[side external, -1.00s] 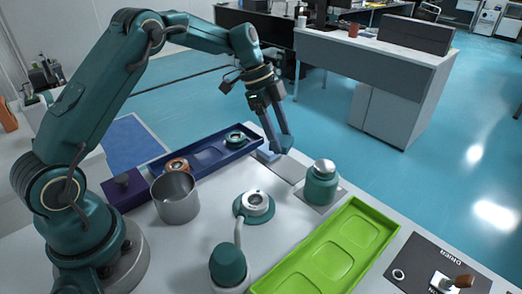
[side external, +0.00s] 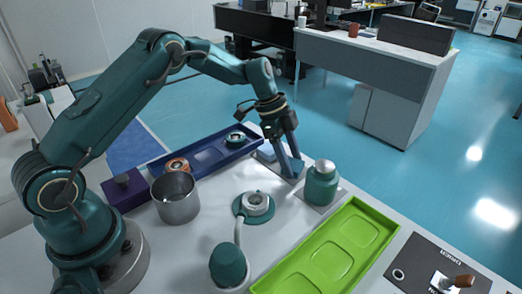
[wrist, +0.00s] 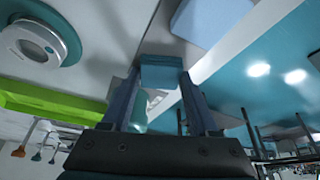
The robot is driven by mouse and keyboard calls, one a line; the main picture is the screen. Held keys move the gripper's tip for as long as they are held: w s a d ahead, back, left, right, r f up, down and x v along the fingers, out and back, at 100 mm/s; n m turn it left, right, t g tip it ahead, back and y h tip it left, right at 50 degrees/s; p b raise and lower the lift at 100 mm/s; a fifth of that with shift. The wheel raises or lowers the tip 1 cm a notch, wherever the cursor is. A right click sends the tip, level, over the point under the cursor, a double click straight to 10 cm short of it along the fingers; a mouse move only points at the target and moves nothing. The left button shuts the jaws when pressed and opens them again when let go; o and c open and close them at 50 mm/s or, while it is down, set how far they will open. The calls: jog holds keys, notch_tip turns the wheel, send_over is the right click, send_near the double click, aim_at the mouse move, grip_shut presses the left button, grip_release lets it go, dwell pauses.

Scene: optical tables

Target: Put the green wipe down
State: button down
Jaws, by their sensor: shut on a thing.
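My gripper (side external: 290,164) is shut on a small folded blue-teal wipe (wrist: 162,73), which sits between the two fingertips in the wrist view. In this light it looks more blue than green. In the side view my fingers point down, low over a grey plate (side external: 288,181) at the far edge of the table. I cannot tell whether the wipe touches the plate. A second, paler blue pad (side external: 266,153) lies just left of my fingers; it also shows at the top of the wrist view (wrist: 205,20).
A teal bottle with a silver cap (side external: 322,184) stands close to the right of my gripper. A round teal-and-white device (side external: 256,204) is in front. A green tray (side external: 330,258), a blue tray (side external: 215,152) and a metal cup (side external: 176,200) stand around.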

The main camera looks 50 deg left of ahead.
jog(key=shift+c, duration=0.8)
grip_release()
jog(key=s+a+r+n, duration=0.1)
jog(key=s+r, duration=0.1)
jog(key=r, duration=0.4)
jog(key=s+r+n+y, duration=0.1)
jog(key=s+r, duration=0.2)
jog(key=r, duration=0.2)
jog(key=s+a+r+n, duration=0.1)
jog(key=s+r, duration=0.1)
jog(key=r, duration=0.4)
jog(key=s+d+f+n+t+y, duration=0.1)
jog(key=s+n+t, duration=0.1)
jog(key=s+n, duration=0.3)
jog(key=s+f+n+t+y, duration=0.1)
jog(key=s+n, duration=0.4)
jog(key=s, duration=0.8)
jog(key=shift+s+d+t+y, duration=0.35)
jog(key=shift+d+t+y, duration=0.05)
jog(key=shift+y, duration=0.1)
